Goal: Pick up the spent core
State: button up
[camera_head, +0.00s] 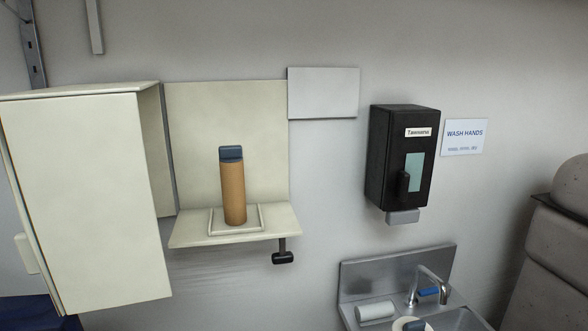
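The spent core appears to be the brown cylinder (233,192) with a dark blue block (231,153) at its top. It stands upright within a raised square frame (258,219) on a cream wall shelf (188,236), in front of a cream back panel (267,150). Its front is unobstructed. My gripper is not in view.
A large cream cover (92,200) stands out at the left of the shelf. A black lever (282,257) hangs below it. A black dispenser (397,155) is on the wall at right. A metal sink (398,267) with a faucet (433,284) and a white roll (376,310) is below.

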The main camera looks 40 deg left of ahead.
aim_at(230, 158)
jog(key=i, duration=0.85)
jog(key=u, duration=3.05)
